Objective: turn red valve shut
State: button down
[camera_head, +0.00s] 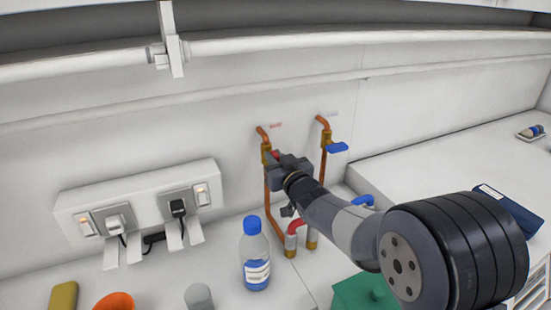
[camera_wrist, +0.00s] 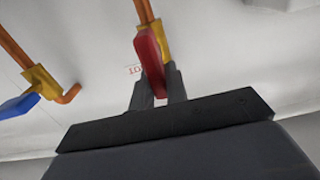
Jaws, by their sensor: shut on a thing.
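The red valve lever (camera_wrist: 150,60) sits on a brass valve body (camera_wrist: 153,28) on a copper pipe in the wrist view. There the lever runs roughly in line with that pipe. My gripper (camera_wrist: 160,88) is shut on the lever's free end, one finger on each side. In the head view, only a small bit of the red lever (camera_head: 275,154) shows beside my gripper (camera_head: 277,160), which hides the rest.
A blue valve lever (camera_head: 337,147) sits on the pipe to the right, pointing sideways. A socket panel (camera_head: 145,205) is at left.

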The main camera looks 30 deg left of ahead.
jog(key=shift+m, duration=0.4)
jog(key=m, duration=0.3)
jog(key=shift+w+d+m, duration=0.25)
jog(key=shift+w+m, duration=0.05)
jog(key=shift+m, duration=0.1)
jog(key=m, duration=0.4)
jog(key=f+m+p, duration=0.1)
jog(key=m, duration=0.3)
jog(key=w+f+m+p, duration=0.1)
jog(key=m, duration=0.4)
jog(key=shift+d, duration=0.4)
jog(key=shift+m, duration=0.3)
jog(key=c, duration=1.4)
grip_release()
